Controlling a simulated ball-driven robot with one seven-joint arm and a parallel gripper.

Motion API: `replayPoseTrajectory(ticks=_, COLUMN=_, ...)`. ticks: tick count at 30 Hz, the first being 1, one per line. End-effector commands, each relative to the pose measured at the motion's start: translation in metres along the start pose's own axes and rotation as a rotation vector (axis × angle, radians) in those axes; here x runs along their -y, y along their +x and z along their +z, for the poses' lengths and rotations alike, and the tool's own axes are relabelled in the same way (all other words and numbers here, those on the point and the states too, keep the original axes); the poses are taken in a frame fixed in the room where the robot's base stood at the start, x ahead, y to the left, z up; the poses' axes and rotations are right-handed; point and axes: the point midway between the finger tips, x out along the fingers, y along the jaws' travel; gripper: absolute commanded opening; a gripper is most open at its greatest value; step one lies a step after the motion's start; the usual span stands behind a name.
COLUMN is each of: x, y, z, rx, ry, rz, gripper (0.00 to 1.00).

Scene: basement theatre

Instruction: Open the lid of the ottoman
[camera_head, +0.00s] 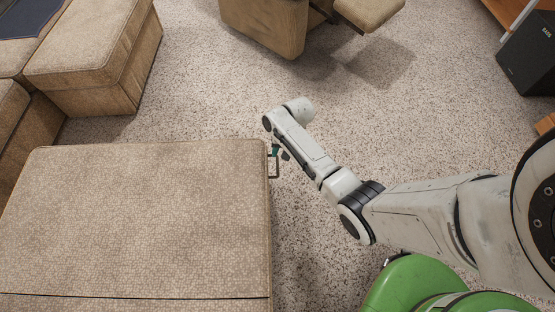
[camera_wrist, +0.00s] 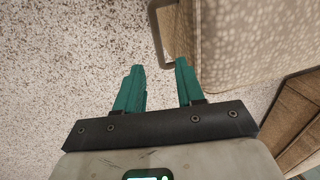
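The ottoman (camera_head: 150,215) is a large tan woven box at the lower left of the head view, its lid lying flat and shut. A metal bar handle (camera_head: 274,166) sticks out from its right side. In the wrist view the handle (camera_wrist: 155,30) and the ottoman's woven surface (camera_wrist: 260,40) show just beyond my fingers. My gripper (camera_wrist: 160,66) is open, its two teal fingers apart with nothing held. The handle's end appears near the right fingertip; contact cannot be told. In the head view my gripper (camera_head: 275,150) is beside the handle, mostly hidden by my arm.
A tan sectional seat (camera_head: 95,50) stands at the upper left. A tan chair (camera_head: 270,25) with a raised footrest (camera_head: 368,10) is at the top. A black speaker (camera_head: 528,58) is at the upper right. Speckled carpet (camera_head: 200,85) is clear between them.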

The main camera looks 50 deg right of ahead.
Motion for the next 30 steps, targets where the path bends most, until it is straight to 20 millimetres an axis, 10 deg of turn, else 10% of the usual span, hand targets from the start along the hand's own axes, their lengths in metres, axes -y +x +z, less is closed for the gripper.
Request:
replayPoseTrajectory(ticks=9, x=0.000, y=0.047, z=0.000, rx=0.000, ry=-0.002, rz=0.001, gripper=0.38)
replayPoseTrajectory(ticks=21, x=0.000, y=0.053, z=0.000, rx=-0.001, ry=-0.001, rz=0.000, gripper=0.38)
replayPoseTrajectory(ticks=30, x=0.000, y=0.053, z=0.000, rx=0.000, ry=-0.001, rz=0.000, gripper=0.11)
